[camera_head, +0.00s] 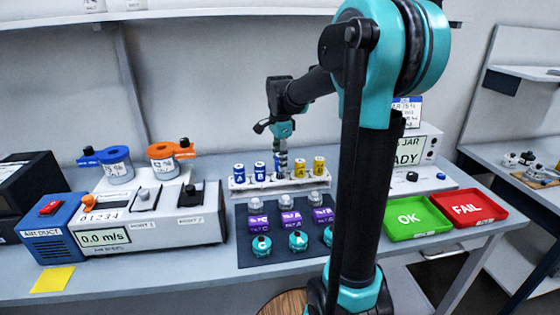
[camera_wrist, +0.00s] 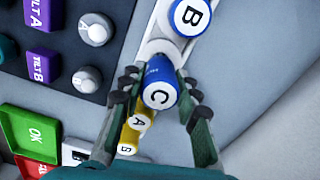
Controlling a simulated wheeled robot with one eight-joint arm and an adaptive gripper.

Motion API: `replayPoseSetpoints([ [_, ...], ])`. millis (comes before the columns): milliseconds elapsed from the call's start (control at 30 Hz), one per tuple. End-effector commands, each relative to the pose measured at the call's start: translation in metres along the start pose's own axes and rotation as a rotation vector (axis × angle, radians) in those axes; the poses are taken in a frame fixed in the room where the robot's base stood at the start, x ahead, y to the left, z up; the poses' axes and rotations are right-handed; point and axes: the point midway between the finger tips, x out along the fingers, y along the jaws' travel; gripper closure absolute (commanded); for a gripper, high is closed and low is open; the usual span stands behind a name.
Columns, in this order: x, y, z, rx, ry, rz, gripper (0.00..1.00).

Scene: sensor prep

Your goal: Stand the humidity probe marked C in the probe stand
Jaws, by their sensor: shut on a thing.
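The blue probe marked C (camera_wrist: 158,94) is between the fingers of my gripper (camera_wrist: 158,80) in the wrist view, its lettered cap facing the camera. My gripper (camera_head: 282,151) is shut on it, over the middle of the white probe stand (camera_head: 287,186) in the head view. The probe there is partly hidden by the fingers, and I cannot tell whether its foot is in a seat. Blue probes A (camera_head: 239,170) and B (camera_head: 260,170) stand to its left. Yellow probes (camera_head: 300,167) stand to its right; the wrist view shows their A and B caps.
A dark mat (camera_head: 245,232) with purple, grey-knobbed and teal pieces lies in front of the stand. A green OK tray (camera_head: 418,229) and red FAIL tray (camera_head: 481,219) lie right. A grey air-speed instrument (camera_head: 208,219) stands left. My arm hides part of the bench.

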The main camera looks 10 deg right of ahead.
Motion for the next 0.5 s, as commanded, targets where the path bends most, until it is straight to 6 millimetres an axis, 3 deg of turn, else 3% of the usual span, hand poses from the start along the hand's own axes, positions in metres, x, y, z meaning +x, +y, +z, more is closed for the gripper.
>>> replayPoseSetpoints([
  [500,0.0047,0.0000,0.0000,0.000,0.000,0.000,0.99],
])
